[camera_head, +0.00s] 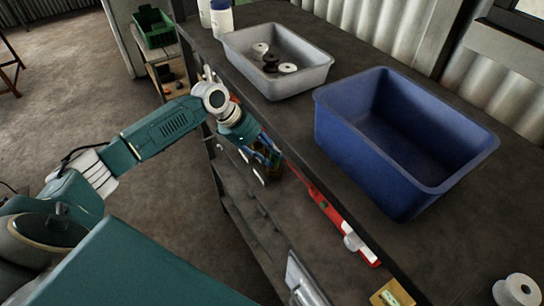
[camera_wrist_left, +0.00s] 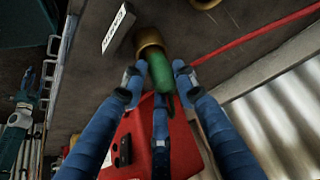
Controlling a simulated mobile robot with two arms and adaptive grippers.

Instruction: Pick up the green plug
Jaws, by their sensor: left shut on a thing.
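The green plug (camera_wrist_left: 159,72) shows in the left wrist view as a rounded green piece between my blue fingers. My left gripper (camera_wrist_left: 158,82) is shut on it, with fingers on both sides and one across its near part. A brass-coloured round piece (camera_wrist_left: 149,36) is at the plug's far end; I cannot tell whether they are joined. In the head view my left gripper (camera_head: 268,168) is low over the dark surface beside the bench edge, and the plug cannot be made out there. My right gripper is not in view.
A blue bin (camera_head: 400,180) and a grey tray (camera_head: 308,75) with several small round things stand on the bench. A red level (camera_head: 342,228) lies beside the gripper. A red thing (camera_wrist_left: 128,145) and a labelled block (camera_wrist_left: 118,28) show in the wrist view.

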